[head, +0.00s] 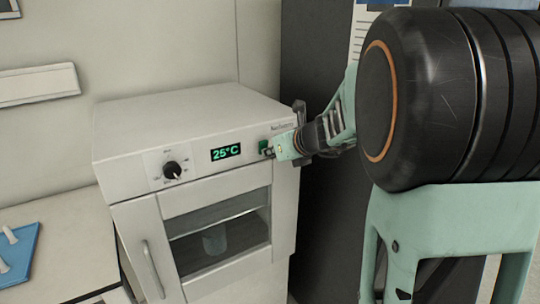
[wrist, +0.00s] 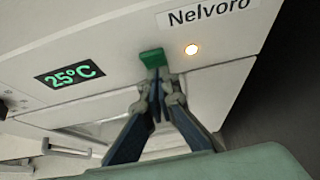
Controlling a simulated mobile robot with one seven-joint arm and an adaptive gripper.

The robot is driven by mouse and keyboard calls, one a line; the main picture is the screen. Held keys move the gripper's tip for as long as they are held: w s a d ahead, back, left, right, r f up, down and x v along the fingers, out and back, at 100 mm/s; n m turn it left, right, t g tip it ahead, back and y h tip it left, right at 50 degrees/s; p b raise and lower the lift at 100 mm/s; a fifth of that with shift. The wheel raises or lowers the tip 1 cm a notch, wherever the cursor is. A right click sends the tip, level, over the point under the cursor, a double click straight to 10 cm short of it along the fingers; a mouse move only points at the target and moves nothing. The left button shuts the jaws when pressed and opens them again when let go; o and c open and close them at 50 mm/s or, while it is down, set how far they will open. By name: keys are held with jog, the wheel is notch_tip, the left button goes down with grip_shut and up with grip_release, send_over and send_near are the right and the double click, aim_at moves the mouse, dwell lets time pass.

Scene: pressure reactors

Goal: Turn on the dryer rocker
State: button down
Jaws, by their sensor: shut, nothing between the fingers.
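The dryer (head: 200,115) is a white cabinet with a green display (head: 226,152) reading 25°C and a black knob (head: 173,170). Its green rocker (head: 263,146) is at the right of the panel, partly hidden by my gripper in the head view.
A glass window (head: 220,235) and a door handle (head: 153,268) are below the panel. A dark cabinet (head: 310,90) stands behind the dryer at the right. A white counter with a blue tray (head: 17,258) is at the left.

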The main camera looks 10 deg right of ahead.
jog(key=shift+r, duration=0.2)
jog(key=shift+r+p, duration=0.75)
jog(key=shift+p, duration=0.05)
jog(key=shift+f, duration=0.1)
